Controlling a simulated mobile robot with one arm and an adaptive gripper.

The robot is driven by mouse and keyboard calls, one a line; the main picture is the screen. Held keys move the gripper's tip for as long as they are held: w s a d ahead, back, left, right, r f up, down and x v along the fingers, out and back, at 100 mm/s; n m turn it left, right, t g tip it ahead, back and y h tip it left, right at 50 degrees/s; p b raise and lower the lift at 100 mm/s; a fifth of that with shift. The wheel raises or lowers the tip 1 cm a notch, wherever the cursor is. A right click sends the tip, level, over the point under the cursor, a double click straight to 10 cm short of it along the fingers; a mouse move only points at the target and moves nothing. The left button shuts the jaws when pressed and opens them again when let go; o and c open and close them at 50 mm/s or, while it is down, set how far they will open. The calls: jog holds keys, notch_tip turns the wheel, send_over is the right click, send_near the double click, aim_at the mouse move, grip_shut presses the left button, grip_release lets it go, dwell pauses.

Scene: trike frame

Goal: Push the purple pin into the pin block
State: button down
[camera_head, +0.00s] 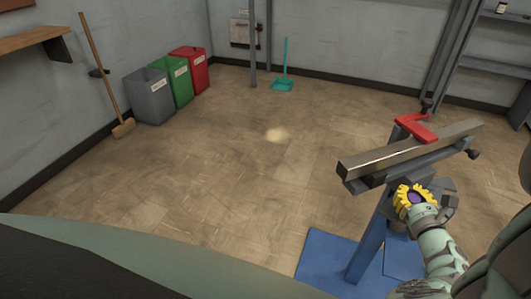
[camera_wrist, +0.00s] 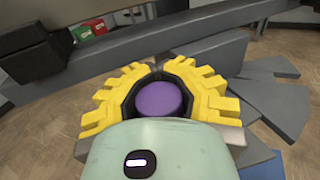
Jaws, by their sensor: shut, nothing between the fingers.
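The purple pin (camera_wrist: 158,99) shows as a round purple end in the middle of the wrist view. In the head view the pin (camera_head: 416,198) is a small purple patch inside the yellow ring, below the clamped bar. My gripper (camera_head: 424,211) is shut and empty, close in front of the pin. Contact and the pin's depth cannot be told.
A long grey metal bar (camera_head: 405,150) lies on the stand just above, held by a red clamp (camera_head: 417,128). The stand has a blue post (camera_head: 367,240) and blue base (camera_head: 322,262). Bins (camera_head: 150,96) stand far left.

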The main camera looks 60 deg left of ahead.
jog(key=shift+f+b, duration=1.55)
jog(key=shift+f, duration=0.3)
jog(key=c, duration=1)
grip_release()
jog(key=shift+d, duration=0.1)
jog(key=v, duration=1.2)
jog(key=shift+r, duration=0.1)
